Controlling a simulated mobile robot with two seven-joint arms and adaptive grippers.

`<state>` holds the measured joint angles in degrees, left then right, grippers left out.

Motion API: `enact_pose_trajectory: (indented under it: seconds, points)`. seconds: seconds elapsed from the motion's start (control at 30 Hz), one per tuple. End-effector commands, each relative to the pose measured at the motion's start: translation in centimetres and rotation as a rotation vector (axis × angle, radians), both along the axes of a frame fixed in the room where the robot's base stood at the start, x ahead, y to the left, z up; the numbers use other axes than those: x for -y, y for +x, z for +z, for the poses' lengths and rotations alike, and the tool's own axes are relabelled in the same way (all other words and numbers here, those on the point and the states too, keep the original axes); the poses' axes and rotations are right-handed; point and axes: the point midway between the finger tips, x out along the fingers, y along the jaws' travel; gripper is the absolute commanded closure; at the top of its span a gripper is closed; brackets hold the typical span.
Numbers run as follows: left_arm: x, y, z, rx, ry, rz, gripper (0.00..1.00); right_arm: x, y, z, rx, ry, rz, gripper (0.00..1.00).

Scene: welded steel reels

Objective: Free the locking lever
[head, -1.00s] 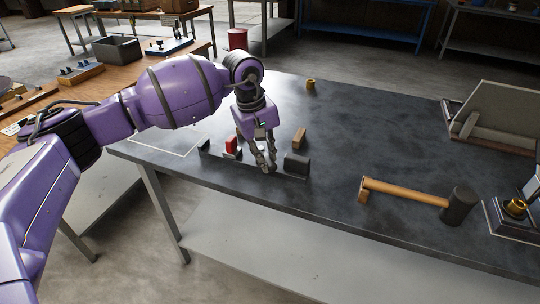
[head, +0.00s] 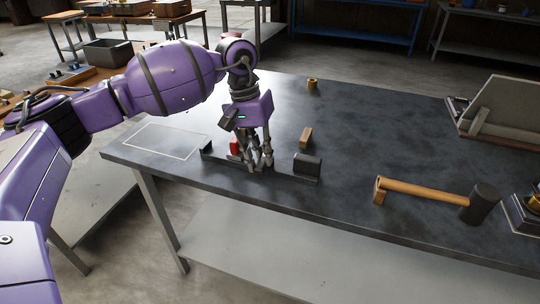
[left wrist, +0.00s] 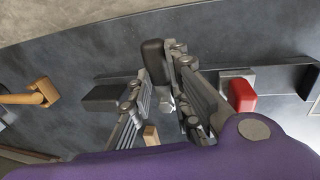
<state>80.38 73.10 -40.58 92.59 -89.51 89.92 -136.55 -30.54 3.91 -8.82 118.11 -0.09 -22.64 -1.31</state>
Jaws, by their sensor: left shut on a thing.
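A dark fixture bar (head: 290,177) lies along the front of the bench, with a black block (head: 307,164) at its right end and a red block (head: 234,147) towards its left. My left gripper (head: 260,163) points down over the bar between these blocks. In the left wrist view, its fingers (left wrist: 160,88) are closed around a dark-gripped lever (left wrist: 154,60). The black block (left wrist: 102,96) is left of the fingers and the red block (left wrist: 242,94) right. The fingers hide most of the lever in the head view. My right gripper is out of view.
A mallet (head: 425,190) lies on the bench (head: 370,130) to the right. A small wooden block (head: 305,138) stands behind the fixture, and a brass piece (head: 312,84) near the back edge. A white outlined area (head: 165,140) at left is empty.

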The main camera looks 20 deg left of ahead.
Motion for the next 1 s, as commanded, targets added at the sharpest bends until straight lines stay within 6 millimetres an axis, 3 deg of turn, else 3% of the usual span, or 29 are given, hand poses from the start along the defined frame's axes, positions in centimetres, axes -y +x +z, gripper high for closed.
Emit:
enact_pose_trajectory:
  seconds: [0.6,0.63,0.77,1.0]
  points:
    - [-0.76,-0.35,0.03,0.000,0.000,-0.032,1.00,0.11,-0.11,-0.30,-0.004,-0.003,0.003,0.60]
    - [-0.76,-0.35,0.02,0.000,0.000,-0.032,0.80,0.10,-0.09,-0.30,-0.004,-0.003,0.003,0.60]
    - [-0.75,-0.35,0.03,0.000,0.000,-0.031,0.64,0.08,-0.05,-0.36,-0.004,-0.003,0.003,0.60]
    - [-0.76,-0.35,0.00,0.000,0.000,-0.030,0.64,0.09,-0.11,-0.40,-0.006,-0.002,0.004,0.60]
